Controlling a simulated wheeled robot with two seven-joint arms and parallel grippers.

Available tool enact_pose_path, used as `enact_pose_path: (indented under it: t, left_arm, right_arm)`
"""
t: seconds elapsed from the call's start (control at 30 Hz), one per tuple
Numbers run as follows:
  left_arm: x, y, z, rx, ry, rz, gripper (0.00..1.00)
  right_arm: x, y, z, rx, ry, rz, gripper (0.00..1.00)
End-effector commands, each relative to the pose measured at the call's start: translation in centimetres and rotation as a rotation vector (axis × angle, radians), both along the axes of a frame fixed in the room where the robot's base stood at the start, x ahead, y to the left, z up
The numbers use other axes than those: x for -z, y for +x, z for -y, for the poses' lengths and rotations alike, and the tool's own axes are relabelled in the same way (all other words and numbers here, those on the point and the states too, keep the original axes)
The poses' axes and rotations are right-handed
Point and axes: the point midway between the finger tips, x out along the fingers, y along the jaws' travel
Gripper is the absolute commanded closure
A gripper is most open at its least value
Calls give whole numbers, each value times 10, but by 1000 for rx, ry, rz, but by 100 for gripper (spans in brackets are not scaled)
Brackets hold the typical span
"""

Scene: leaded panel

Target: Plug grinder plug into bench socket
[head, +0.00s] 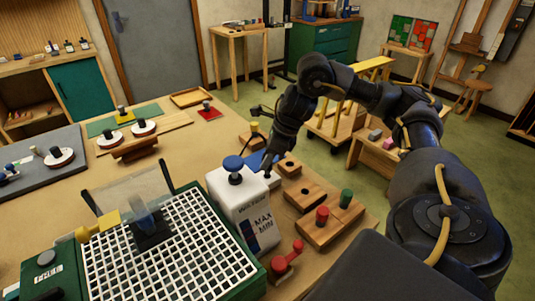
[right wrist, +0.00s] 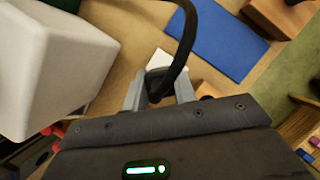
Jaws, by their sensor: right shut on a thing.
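My right gripper (head: 268,166) reaches down over the bench, just behind the white tank. In the right wrist view its fingers (right wrist: 159,92) are shut on a black plug (right wrist: 157,84), and a black cable (right wrist: 188,35) loops up from it. The grinder (head: 195,240), with a green body and white grid top, stands at the front of the bench. A pale block (right wrist: 205,88) shows beside the fingers in the right wrist view; I cannot tell whether it is the bench socket. In the head view the plug is too small to make out. My left gripper is out of view.
The white tank (head: 243,215) with a blue knob stands close left of my right gripper. A blue mat (right wrist: 218,38) lies beyond the fingers. Wooden blocks (head: 305,196) with red and green pegs stand right of the tank.

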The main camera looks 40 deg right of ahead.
Motion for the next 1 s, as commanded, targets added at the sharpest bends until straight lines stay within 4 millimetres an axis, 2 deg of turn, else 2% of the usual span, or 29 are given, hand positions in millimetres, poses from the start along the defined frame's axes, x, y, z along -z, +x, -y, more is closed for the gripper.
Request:
enact_pose_path:
  t: [1.0]
  left_arm:
    - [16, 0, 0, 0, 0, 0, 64]
  right_arm:
    - [21, 0, 0, 0, 1, -1, 95]
